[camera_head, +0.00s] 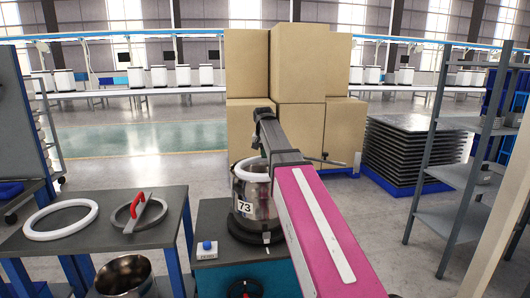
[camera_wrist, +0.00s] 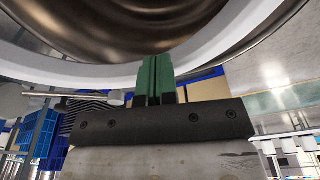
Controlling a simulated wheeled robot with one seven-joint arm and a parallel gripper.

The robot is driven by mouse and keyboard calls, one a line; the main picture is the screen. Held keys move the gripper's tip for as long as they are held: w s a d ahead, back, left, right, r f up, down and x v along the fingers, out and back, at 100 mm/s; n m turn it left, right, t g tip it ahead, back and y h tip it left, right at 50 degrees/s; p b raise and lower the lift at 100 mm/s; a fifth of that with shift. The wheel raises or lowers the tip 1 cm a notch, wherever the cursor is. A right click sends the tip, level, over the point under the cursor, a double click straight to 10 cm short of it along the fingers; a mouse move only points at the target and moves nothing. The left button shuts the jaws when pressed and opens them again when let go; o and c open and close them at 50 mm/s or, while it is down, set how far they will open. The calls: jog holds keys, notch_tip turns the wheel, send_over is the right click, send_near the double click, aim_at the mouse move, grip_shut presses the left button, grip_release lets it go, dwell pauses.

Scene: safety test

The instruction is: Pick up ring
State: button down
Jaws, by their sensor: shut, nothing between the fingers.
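A white ring (camera_head: 238,170) sits at the top of a shiny metal pot (camera_head: 262,200) marked 73. In the wrist view the white ring (camera_wrist: 110,76) curves across the top, with the brown metallic inside of the pot (camera_wrist: 150,22) beyond it. My gripper (camera_wrist: 157,62) has its green fingers shut together with nothing between them. The fingertips overlap the ring's edge in that view; I cannot tell whether they touch. In the head view my arm hides part of the pot and ring. Another white ring (camera_head: 61,237) and a dark grey ring (camera_head: 118,217) lie on the left table.
A red-handled tool (camera_head: 137,205) lies across the grey ring on the dark table (camera_head: 80,262). A small box with a blue button (camera_head: 207,250) stands left of the pot. Cardboard boxes (camera_head: 300,62) are stacked behind; a grey shelf (camera_head: 455,185) stands right.

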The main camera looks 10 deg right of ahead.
aim_at(260, 157)
jog(key=shift+w+r, duration=0.25)
jog(key=shift+r, duration=0.65)
jog(key=s+a, duration=0.3)
jog(key=s, duration=0.7)
jog(key=shift+s+a, duration=0.2)
jog(key=shift+s, duration=0.05)
jog(key=c, duration=1.6)
grip_release()
jog(key=shift+s+a, duration=0.15)
jog(key=shift+s, duration=0.2)
jog(key=o, duration=0.5)
jog(key=shift+w+r, duration=0.1)
jog(key=shift+r, duration=0.05)
jog(key=shift+o, duration=1.3)
jog(key=w+d+r+m+g, duration=0.1)
jog(key=w+r+m, duration=0.5)
jog(key=w+m, duration=0.5)
jog(key=shift+w+d+r+g+y, duration=0.15)
jog(key=shift+w+d+g+y, duration=0.2)
jog(key=shift+w, duration=0.2)
jog(key=shift+m, duration=0.9)
jog(key=shift+w+d+f, duration=0.1)
jog(key=shift+w+f, duration=0.05)
jog(key=shift+f, duration=2.4)
jog(key=shift+w+d+f, duration=0.1)
jog(key=shift+w+f, duration=0.05)
jog(key=shift+f, duration=2.4)
